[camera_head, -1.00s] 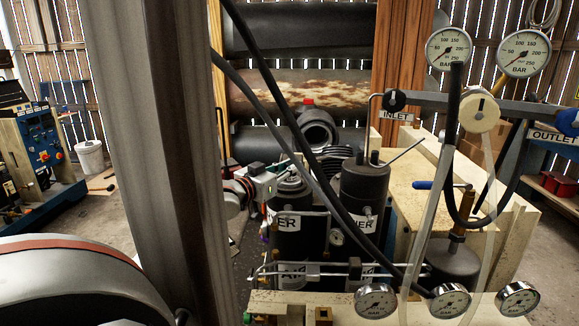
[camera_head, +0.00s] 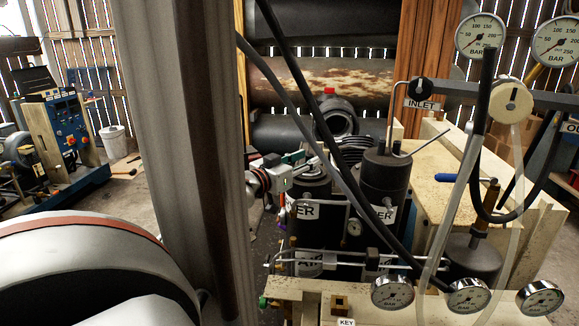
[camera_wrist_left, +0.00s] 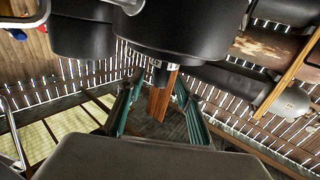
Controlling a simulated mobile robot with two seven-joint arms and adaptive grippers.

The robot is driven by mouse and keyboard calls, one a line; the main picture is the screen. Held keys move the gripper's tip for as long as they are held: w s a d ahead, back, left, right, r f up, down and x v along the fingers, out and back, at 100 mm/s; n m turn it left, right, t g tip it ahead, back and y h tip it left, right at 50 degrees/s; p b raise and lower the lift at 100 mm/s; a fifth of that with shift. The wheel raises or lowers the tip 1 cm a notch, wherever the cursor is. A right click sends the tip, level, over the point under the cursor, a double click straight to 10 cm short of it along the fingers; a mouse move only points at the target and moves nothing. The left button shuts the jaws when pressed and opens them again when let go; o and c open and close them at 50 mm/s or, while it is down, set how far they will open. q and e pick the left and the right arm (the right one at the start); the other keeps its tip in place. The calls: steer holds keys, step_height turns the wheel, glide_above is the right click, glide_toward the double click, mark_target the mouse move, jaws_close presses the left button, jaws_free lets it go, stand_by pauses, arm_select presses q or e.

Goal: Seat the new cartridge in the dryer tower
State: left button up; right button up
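The dryer towers are two dark cylinders marked with white labels; the left tower (camera_head: 310,238) and right tower (camera_head: 384,188) stand side by side in the head view. My left gripper (camera_head: 303,157) is by the top of the left tower and partly covers it. In the left wrist view, its teal fingers (camera_wrist_left: 160,92) are spread apart. A dark cylinder (camera_wrist_left: 190,28) with a small nub (camera_wrist_left: 158,74) shows beyond them, with the nub between the fingers in the picture. I cannot tell whether they touch it. I cannot pick out the cartridge. My right gripper is out of view.
Black hoses (camera_head: 325,130) cross in front of the towers. Gauges (camera_head: 392,294) line the front, and a valve with an INLET label (camera_head: 422,104) is at the right. A pale bench (camera_head: 425,175) lies behind.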

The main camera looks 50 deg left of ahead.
arm_select(q)
steer(key=s+d, duration=0.1)
steer(key=s, duration=0.9)
steer(key=shift+s+r, duration=0.15)
stand_by(0.4)
